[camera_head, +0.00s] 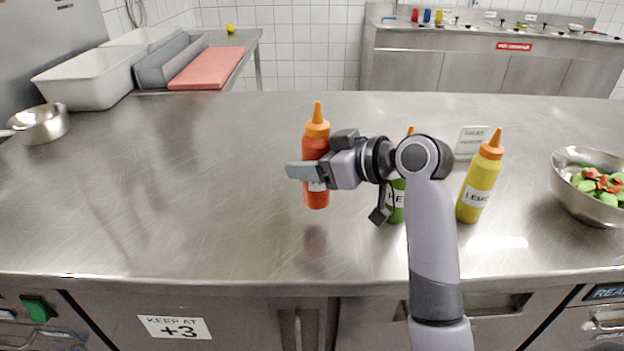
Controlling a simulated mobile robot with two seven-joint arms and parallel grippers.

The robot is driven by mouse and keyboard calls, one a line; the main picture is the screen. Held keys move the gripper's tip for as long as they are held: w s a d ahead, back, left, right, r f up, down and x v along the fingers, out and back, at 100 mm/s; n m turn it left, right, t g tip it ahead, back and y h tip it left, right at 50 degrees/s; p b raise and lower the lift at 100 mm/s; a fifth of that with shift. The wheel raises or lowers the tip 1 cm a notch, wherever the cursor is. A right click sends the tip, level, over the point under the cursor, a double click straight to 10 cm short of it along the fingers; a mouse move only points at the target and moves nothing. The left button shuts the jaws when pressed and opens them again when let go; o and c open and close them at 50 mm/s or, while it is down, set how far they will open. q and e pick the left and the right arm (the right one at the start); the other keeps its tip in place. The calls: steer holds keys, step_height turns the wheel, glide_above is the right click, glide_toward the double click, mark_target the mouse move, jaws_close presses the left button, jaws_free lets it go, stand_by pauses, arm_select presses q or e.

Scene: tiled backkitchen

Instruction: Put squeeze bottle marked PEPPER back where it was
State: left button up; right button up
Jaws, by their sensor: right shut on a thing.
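A red squeeze bottle (316,197) with an orange nozzle is upright in my right gripper (309,172). The gripper is shut around its middle from the right side. Most of its white label is hidden behind the finger, so I cannot read the full word. A dark reflection lies below its base with a gap, so it appears held a little above the counter. A green squeeze bottle (396,211), its label partly covered, stands behind my right arm. A yellow squeeze bottle (478,184) with a label starting LEMO stands right of it. My left gripper is not in view.
A small sign (470,141) stands behind the bottles on the steel counter (200,200). A metal bowl of vegetables (585,207) is at the right. A saucepan (40,124) and a pale tub (85,80) are at the left. The counter's left middle is clear.

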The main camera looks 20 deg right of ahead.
steer(key=shift+f, duration=1.85)
steer(key=shift+f, duration=0.2)
steer(key=o, duration=0.7)
steer(key=shift+r, duration=0.2)
steer(key=v, duration=1.2)
steer(key=shift+r, duration=0.1)
